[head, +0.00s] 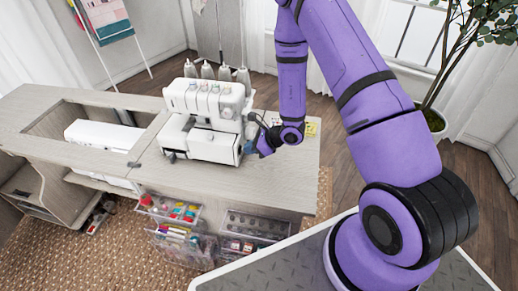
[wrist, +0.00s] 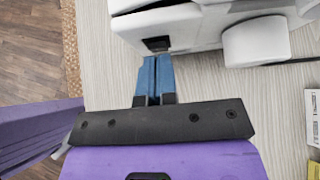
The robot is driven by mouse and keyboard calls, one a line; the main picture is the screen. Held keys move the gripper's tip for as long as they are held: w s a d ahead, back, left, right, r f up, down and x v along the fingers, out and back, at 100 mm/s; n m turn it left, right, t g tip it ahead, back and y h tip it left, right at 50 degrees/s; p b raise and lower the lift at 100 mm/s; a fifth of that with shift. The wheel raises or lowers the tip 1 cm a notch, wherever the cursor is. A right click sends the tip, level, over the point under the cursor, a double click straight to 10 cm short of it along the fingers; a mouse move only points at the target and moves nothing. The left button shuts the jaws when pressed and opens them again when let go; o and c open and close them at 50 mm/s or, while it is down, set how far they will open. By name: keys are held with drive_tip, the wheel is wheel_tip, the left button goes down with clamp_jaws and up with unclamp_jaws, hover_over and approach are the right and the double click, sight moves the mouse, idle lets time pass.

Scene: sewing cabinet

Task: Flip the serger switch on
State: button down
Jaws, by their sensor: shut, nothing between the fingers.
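The white serger (head: 207,115) stands on the cabinet top, with several thread cones at its back. In the wrist view the serger's side (wrist: 180,27) fills the top, and a small black switch (wrist: 158,44) shows low on it. My gripper (head: 262,146) is at the serger's right side, low over the tabletop. In the wrist view my gripper's blue fingertips (wrist: 156,62) are together, with nothing between them. They point at the switch and lie very close below it in the picture. I cannot tell whether they touch it or which way the switch is set.
The serger's round white handwheel (wrist: 256,41) is right of the switch, with a dark cord beside it. The cabinet top (head: 285,172) is clear in front. A yellow item (head: 311,128) lies behind my wrist. Open clear drawers (head: 180,212) hang below the front edge.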

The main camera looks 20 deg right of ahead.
drive_tip(key=shift+w+a, duration=0.15)
drive_tip(key=shift+a, duration=0.1)
drive_tip(key=shift+w+a+r, duration=0.2)
drive_tip(key=shift+a, duration=0.1)
drive_tip(key=shift+r, duration=0.8)
